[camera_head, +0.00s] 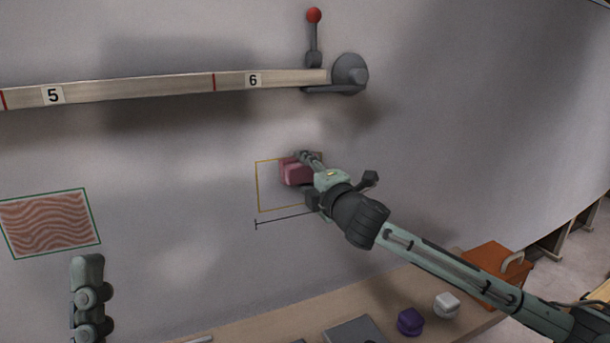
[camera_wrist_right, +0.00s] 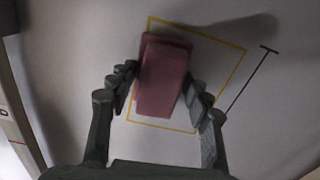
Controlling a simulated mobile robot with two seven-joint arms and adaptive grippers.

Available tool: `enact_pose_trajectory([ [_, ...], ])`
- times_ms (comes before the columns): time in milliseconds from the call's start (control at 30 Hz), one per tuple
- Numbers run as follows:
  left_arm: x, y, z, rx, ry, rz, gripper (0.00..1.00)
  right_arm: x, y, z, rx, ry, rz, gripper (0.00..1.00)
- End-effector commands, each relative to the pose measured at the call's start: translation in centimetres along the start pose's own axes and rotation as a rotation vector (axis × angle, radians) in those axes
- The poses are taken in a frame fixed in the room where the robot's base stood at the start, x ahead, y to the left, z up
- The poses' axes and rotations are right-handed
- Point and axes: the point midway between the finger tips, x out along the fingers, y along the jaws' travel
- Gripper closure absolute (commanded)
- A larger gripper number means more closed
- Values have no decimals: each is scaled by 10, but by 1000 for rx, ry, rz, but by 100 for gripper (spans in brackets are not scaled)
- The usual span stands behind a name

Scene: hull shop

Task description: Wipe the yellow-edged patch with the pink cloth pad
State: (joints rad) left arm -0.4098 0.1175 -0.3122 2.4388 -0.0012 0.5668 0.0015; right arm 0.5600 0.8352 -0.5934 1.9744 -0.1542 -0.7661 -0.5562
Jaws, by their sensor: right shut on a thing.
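The pink cloth pad (camera_head: 294,172) is at the curved grey wall, inside the yellow-edged patch (camera_head: 257,188). My right gripper (camera_head: 309,172) is shut on the pad and hides the right part of the patch in the head view. In the right wrist view the pad (camera_wrist_right: 162,80) sits between the two fingers of my right gripper (camera_wrist_right: 162,85), with the yellow outline (camera_wrist_right: 222,42) around it. I cannot tell whether the pad touches the wall. Part of my left arm shows at the lower left in the head view; its fingertips are not clear.
A numbered rail (camera_head: 170,88) with a red-knobbed lever (camera_head: 314,16) runs above the patch. A green-edged wavy panel (camera_head: 48,223) is at left. A shelf below holds a purple pad (camera_head: 410,321), a white pad (camera_head: 446,304) and an orange box (camera_head: 492,262).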

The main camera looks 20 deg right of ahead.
Motion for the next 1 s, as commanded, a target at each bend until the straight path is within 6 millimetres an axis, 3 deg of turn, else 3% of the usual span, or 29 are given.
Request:
enact_pose_trajectory([
  [567, 0, 0, 0, 0, 0, 0, 0, 0, 36, 4, -1, -1, 4, 76],
  [1000, -14, 0, 9, 0, 0, 0, 0, 0, 4, 1, 0, -1, 1, 76],
])
